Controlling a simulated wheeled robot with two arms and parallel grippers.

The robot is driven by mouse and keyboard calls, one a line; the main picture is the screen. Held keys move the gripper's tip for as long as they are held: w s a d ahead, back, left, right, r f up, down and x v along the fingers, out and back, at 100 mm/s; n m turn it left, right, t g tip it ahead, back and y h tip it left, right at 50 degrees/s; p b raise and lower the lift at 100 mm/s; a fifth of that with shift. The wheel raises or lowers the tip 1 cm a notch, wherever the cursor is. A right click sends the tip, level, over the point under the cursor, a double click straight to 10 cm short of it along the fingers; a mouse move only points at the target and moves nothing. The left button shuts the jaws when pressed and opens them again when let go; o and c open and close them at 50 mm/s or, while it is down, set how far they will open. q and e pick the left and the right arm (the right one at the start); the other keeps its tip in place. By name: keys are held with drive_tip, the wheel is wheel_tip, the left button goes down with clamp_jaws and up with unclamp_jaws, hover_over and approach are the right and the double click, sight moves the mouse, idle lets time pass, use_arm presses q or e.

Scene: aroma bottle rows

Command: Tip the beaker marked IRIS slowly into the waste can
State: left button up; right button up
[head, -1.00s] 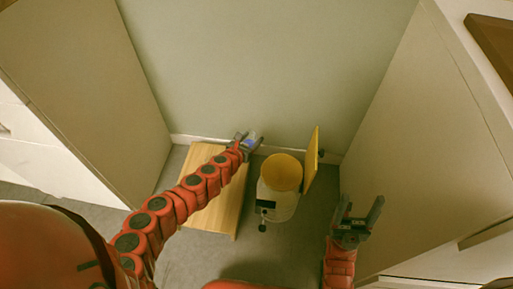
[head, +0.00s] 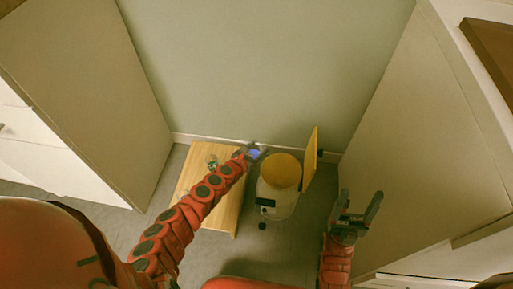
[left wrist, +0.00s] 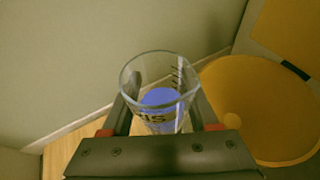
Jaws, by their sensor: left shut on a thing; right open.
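My left gripper (head: 254,152) is shut on a clear glass beaker (left wrist: 158,72) with blue liquid in it. Dark lettering on its side is partly hidden; its end looks like "IS". The beaker's mouth is open toward the left wrist camera; I cannot tell its exact tilt. The waste can (head: 277,205) is pale outside and yellow inside, with its yellow lid (head: 310,160) standing open. The can's yellow inside also shows at the right of the left wrist view (left wrist: 245,105). The held beaker is just left of and behind the can's opening. My right gripper (head: 358,212) is open and empty, right of the can.
A low wooden table (head: 228,212) stands left of the can, partly under my left arm. A small glass vessel (head: 212,162) stands on its far part. A wall is close behind, and tall panels stand at both sides. The floor in front of the can is clear.

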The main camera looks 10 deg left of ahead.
use_arm(q)
drive_tip(key=d+r+m+y+p, duration=0.1)
drive_tip(key=d+r+m+t+y+p, duration=0.1)
drive_tip(key=m+p, duration=0.1)
drive_tip(key=s+d+r+m+y+p, duration=0.1)
drive_tip(key=d+m+p, duration=0.1)
drive_tip(key=shift+s+y, duration=0.1)
drive_tip(key=shift+y, duration=0.3)
drive_tip(key=shift+f+m+t+y+b, duration=0.3)
drive_tip(key=shift+f+m+t+b, duration=0.15)
drive_tip(key=shift+m+b, duration=0.35)
drive_tip(key=shift+r+m+y, duration=0.3)
drive_tip(key=shift+m+y, duration=0.1)
drive_tip(key=shift+m, duration=0.2)
drive_tip(key=shift+a+m+t, duration=0.1)
drive_tip(key=shift+m+t, duration=0.2)
drive_tip(key=shift+t, duration=0.05)
idle(0.4)
drive_tip(key=shift+f+y, duration=0.1)
drive_tip(key=shift+y, duration=0.2)
drive_tip(key=shift+f+m+b, duration=0.15)
drive_tip(key=shift+m+b, duration=0.15)
drive_tip(key=shift+m, duration=0.2)
